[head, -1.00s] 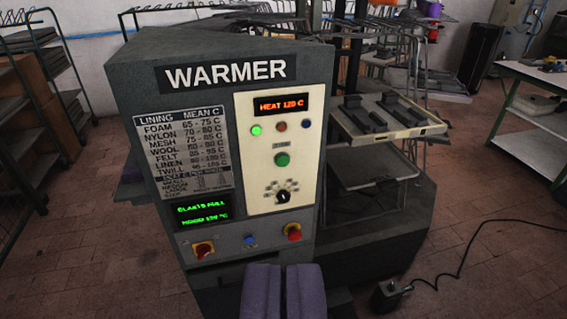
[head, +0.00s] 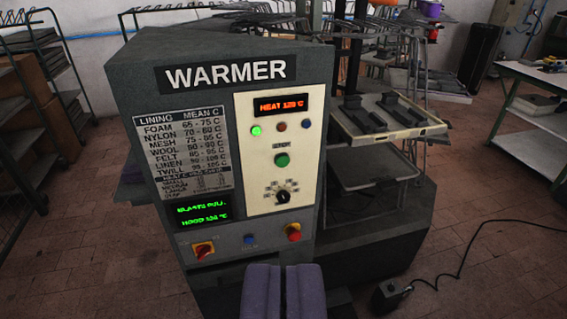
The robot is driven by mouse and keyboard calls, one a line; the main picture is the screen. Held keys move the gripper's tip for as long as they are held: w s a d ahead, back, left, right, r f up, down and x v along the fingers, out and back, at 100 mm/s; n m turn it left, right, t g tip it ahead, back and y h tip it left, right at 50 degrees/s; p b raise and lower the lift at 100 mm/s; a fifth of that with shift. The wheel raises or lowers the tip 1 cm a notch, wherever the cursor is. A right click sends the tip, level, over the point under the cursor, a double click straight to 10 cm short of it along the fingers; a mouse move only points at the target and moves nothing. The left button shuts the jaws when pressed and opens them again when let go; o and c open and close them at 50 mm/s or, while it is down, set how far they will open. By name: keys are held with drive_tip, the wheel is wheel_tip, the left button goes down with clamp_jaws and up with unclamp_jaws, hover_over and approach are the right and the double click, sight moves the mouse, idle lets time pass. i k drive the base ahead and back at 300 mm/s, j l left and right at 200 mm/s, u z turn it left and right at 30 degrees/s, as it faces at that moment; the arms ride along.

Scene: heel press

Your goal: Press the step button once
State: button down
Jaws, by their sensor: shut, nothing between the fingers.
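The grey machine marked WARMER (head: 215,55) stands in front of me. Its cream panel (head: 260,205) carries a green push button (head: 282,160) with a small label above it that I cannot read. My gripper (head: 283,267), two purple fingers, is shut and empty at the bottom centre, in front of the machine's lower edge. It appears below both buttons in the picture, apart from them.
A black dial (head: 283,197), a red knob on a yellow plate (head: 203,250) and a red button (head: 293,232) sit close by. The red display (head: 278,105) reads HEAT 120 C. A tray (head: 385,115) juts out at right. A cabled box (head: 389,295) lies on the floor.

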sight(282, 161)
drive_tip(key=i+u, duration=0.3)
drive_tip(key=i, duration=0.15)
drive_tip(key=i+l+u, duration=0.2)
drive_tip(key=i+u, duration=0.15)
drive_tip(key=i+l+u, duration=0.3)
drive_tip(key=i, duration=0.2)
